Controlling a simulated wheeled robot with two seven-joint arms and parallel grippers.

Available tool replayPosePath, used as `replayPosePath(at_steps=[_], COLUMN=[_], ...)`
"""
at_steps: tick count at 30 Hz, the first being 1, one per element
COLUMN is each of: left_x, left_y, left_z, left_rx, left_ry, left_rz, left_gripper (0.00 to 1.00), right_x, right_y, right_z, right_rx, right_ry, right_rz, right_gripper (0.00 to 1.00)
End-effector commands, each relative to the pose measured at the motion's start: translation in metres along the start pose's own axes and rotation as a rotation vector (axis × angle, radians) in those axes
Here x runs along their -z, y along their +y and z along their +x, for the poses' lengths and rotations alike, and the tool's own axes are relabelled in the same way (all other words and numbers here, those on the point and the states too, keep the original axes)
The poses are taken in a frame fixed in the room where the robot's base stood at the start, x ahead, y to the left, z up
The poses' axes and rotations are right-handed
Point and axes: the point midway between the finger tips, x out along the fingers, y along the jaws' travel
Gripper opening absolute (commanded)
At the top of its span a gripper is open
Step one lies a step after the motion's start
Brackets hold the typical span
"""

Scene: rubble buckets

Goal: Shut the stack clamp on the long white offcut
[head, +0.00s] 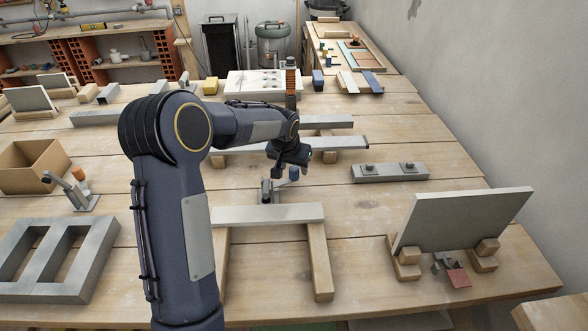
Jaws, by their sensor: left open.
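A long pale offcut (267,215) lies across two wooden rails (319,262) in the middle of the bench. Just behind it stands a small metal toggle clamp (268,191); a blue tip (294,173) shows beside it, under my gripper. My arm reaches over from the left, and my left gripper (287,160) is open, pointing down above this clamp. The fingers are dark and small here, and I cannot tell whether they touch the clamp's lever. Whether the clamp presses on the offcut is also unclear. My right gripper is not in view.
Another clamp with an orange tip (75,190) stands at left, near a grey frame (55,258) and a wooden box (32,165). A grey panel (462,219) stands in wooden blocks at right. A grey bar (389,172) lies behind it. Bench between is clear.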

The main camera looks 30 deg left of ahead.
Motion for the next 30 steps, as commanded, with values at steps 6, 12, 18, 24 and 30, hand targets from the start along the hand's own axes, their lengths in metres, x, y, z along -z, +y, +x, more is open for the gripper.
replayPosePath(at_steps=[6,12,18,24,30], left_x=[0.001,0.000,0.000,-0.004,-0.046], left_y=[0.000,0.000,0.000,0.000,0.004], left_z=[-0.039,-0.055,-0.056,-0.063,-0.116], left_rx=[-0.001,0.000,0.000,-0.007,-0.071], left_ry=[0.004,0.000,-0.001,0.002,0.015], left_rz=[-0.001,-0.001,-0.001,-0.005,-0.035], left_gripper=[0.50,0.50,0.50,0.31,0.05], right_x=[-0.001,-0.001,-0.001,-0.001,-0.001], right_y=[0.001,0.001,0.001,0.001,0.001], right_z=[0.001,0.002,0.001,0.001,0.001], right_rx=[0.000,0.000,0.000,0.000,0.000], right_ry=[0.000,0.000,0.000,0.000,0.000], right_rz=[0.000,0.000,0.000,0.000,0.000], right_gripper=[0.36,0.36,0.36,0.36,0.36])
